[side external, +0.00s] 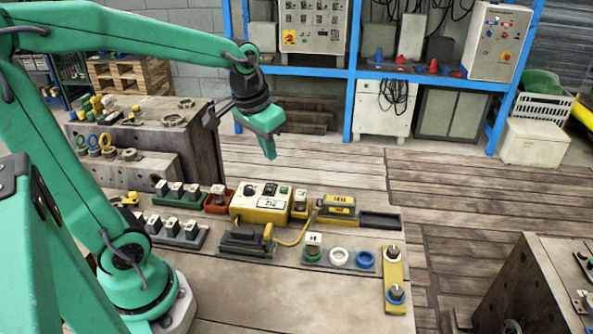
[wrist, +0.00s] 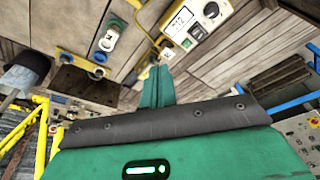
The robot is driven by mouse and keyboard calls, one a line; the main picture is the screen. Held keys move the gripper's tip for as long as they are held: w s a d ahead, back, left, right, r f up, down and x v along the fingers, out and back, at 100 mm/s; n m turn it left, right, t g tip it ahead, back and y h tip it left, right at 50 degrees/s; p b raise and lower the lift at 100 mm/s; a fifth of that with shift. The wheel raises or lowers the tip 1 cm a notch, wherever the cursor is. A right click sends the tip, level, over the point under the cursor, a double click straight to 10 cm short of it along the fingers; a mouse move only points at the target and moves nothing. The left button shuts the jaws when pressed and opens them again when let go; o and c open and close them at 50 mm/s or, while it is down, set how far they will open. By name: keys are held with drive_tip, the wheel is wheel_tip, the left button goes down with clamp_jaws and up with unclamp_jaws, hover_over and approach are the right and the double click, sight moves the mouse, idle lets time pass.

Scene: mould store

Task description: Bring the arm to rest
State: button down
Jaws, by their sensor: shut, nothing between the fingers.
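My arm is green and reaches in from the left in the side external view. My gripper (side external: 270,152) hangs at its end with the fingers pointing down. It is shut and empty, in open air above the workbench (side external: 300,275), and appears clear of everything on it. In the wrist view the green fingers of my gripper (wrist: 156,85) lie together, with nothing between them. A yellow and white control box (side external: 260,203) stands on the bench below my gripper. It also shows in the wrist view (wrist: 190,22).
Racks of labelled blocks (side external: 179,231), a black-topped device (side external: 245,242), coloured rings (side external: 365,259) and a yellow plate with knobs (side external: 395,285) sit on the bench. A heavy mould block (side external: 205,150) stands behind at left. Blue shelving (side external: 352,90) stands farther back.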

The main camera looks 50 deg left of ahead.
drive_tip(key=s+d+r+t, duration=0.1)
drive_tip(key=s+d, duration=0.1)
drive_tip(key=s, duration=0.2)
drive_tip(key=s+d+r+m+t, duration=0.1)
drive_tip(key=s+d, duration=0.1)
drive_tip(key=s, duration=0.3)
drive_tip(key=shift+s+d+t, duration=0.2)
drive_tip(key=shift+d+t, duration=0.05)
drive_tip(key=shift+t, duration=0.05)
